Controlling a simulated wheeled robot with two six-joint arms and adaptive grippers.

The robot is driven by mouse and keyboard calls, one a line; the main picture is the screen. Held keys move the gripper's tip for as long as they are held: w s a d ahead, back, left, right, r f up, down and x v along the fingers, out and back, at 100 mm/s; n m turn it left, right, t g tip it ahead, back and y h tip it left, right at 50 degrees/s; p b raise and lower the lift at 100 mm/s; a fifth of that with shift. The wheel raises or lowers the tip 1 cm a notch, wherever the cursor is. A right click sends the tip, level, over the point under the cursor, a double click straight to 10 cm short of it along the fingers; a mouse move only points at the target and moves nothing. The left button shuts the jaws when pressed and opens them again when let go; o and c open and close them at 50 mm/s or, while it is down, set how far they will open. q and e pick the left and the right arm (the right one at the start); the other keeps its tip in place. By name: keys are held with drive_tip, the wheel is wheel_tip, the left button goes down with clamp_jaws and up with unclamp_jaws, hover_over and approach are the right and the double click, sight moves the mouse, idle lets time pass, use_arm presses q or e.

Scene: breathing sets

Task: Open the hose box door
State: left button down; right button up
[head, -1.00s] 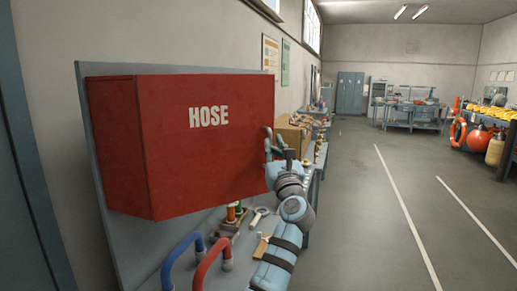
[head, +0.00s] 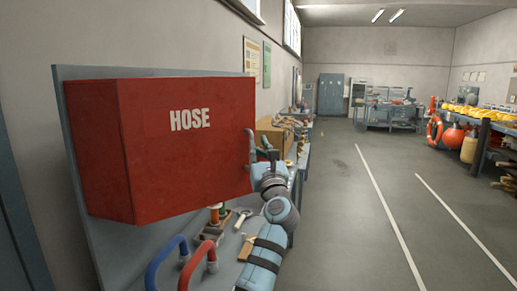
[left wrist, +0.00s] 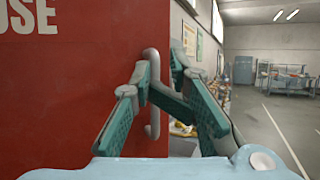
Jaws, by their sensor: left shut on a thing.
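The red hose box (head: 98,150) is mounted on a grey backboard, left of centre in the head view. Its red door (head: 185,155) carries the white word HOSE and looks closed, with no gap visible from this side. A grey upright bar handle (head: 249,144) stands near the door's right edge. My left gripper (head: 261,156) is at this handle. In the left wrist view the teal-padded fingers (left wrist: 158,80) are shut on the handle (left wrist: 152,120), one on either side of it. My right gripper is not in view.
A workbench (head: 228,234) below the box holds a blue loop handle (head: 165,258), a red one (head: 196,264) and small tools. A cardboard box (head: 272,136) stands beyond my gripper. The floor (head: 345,220) to the right is clear.

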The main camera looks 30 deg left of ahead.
use_arm(q)
drive_tip(key=shift+w+a+f, duration=0.15)
drive_tip(key=shift+w+f, duration=0.25)
drive_tip(key=shift+w, duration=0.35)
drive_tip(key=c, duration=1.9)
unclamp_jaws()
drive_tip(key=shift+s, duration=0.1)
drive_tip(key=v, duration=1.2)
drive_tip(key=shift+s+r, duration=0.25)
drive_tip(key=shift+s, duration=0.2)
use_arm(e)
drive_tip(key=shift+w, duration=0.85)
